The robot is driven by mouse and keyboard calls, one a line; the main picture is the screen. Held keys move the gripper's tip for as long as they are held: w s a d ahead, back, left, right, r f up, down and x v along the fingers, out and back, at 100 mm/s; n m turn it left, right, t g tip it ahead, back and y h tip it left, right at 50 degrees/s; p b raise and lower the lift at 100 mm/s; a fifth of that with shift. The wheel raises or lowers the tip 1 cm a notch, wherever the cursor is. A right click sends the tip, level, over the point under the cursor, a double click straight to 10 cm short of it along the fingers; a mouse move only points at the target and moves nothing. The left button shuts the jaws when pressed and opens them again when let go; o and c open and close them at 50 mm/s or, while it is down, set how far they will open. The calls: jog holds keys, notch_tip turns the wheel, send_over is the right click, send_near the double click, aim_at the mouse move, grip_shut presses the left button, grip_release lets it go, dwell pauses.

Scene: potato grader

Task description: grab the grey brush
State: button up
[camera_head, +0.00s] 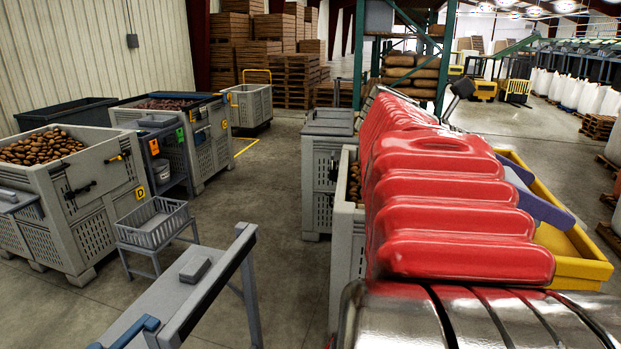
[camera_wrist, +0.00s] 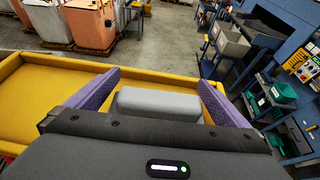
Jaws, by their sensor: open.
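A small grey block, which may be the grey brush (camera_head: 194,269), lies on a sloping grey bench (camera_head: 150,300) at the lower left of the head view. Its bristles cannot be made out. My gripper (camera_head: 535,195) is far to the right of it, beyond my red arm, over a yellow tub. In the wrist view its purple fingers (camera_wrist: 160,80) are spread apart. A pale grey rounded block (camera_wrist: 158,104) shows between them; I cannot tell whether it is part of my gripper. Nothing is seen clamped in the fingers.
The yellow tub (camera_head: 570,268) is under my gripper. A grey slatted basket (camera_head: 155,227) on legs stands behind the bench. Potato crates (camera_head: 80,215) line the left, and another crate (camera_head: 346,250) stands beside my arm. Floor (camera_head: 255,205) is clear between them.

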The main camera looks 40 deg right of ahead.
jog(key=c, duration=1.3)
jog(key=shift+o, duration=0.2)
jog(key=shift+r, duration=0.15)
notch_tip(320, 180, up, 10)
dwell(0.4)
